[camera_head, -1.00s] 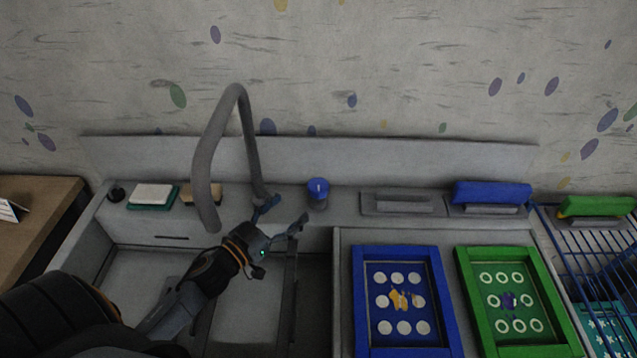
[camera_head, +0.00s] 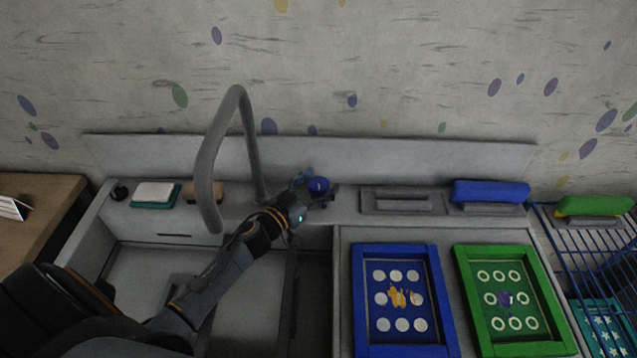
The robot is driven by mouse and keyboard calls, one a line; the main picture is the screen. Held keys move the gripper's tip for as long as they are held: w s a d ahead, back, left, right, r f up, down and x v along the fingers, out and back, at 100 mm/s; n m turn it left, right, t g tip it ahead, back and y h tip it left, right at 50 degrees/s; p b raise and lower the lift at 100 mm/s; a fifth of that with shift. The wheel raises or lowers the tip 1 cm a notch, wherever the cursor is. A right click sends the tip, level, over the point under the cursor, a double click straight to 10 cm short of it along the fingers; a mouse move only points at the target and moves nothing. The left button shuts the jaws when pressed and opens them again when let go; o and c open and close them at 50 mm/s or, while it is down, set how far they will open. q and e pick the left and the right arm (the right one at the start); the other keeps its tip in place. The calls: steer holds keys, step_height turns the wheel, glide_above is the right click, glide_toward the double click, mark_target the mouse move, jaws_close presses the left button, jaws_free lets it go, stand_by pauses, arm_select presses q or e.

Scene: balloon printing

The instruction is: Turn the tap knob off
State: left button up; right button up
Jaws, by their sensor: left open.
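The blue tap knob (camera_head: 318,185) stands on the grey ledge behind the sink, to the right of the tall grey tap spout (camera_head: 208,160). My left gripper (camera_head: 318,188) is at the knob, with its open fingers on either side of it. I cannot tell whether the fingers touch the knob. The gripper hides the knob's lower part. My left arm reaches in from the lower left across the sink (camera_head: 135,275). My right gripper is not in view.
A blue frame (camera_head: 447,300) and a green frame (camera_head: 555,290) lie on the counter at the right. A sponge (camera_head: 153,191) sits at the left. A blue wire rack (camera_head: 590,255) stands at far right.

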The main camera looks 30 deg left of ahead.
arm_select(q)
steer(key=c, duration=1.2)
steer(key=shift+o, duration=0.2)
steer(key=shift+m+g+h, duration=0.3)
steer(key=shift+m+h, duration=0.4)
steer(key=shift+h, duration=0.4)
steer(key=o, duration=1.2)
steer(key=shift+c, duration=0.2)
steer(key=v, duration=1.2)
steer(key=shift+r, duration=0.1)
